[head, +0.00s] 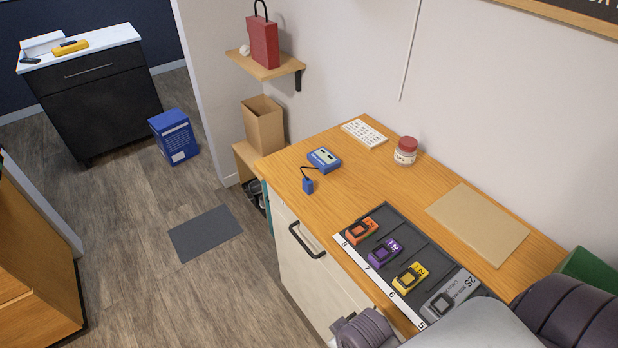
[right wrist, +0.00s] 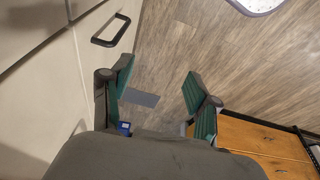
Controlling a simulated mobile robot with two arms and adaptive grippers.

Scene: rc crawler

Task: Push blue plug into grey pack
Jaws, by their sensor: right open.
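The blue plug (head: 307,186) lies near the left edge of the wooden worktop, on a short dark lead from the blue charger (head: 323,159). The grey pack (head: 448,301), marked 2S, lies at the near end of a dark tray (head: 403,226); my arm hides part of it. The plug and the grey pack are well apart. My right gripper (right wrist: 157,82) is open and empty in the right wrist view, with the floor beyond its fingers. Its fingers cannot be made out in the head view. My left gripper is not identifiable in either view.
Orange (head: 361,230), purple (head: 385,253) and yellow (head: 410,277) packs lie in the tray. A tan board (head: 478,224), a red-lidded jar (head: 405,151) and a white card (head: 364,133) lie behind. A drawer handle (head: 306,240) juts out below the worktop.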

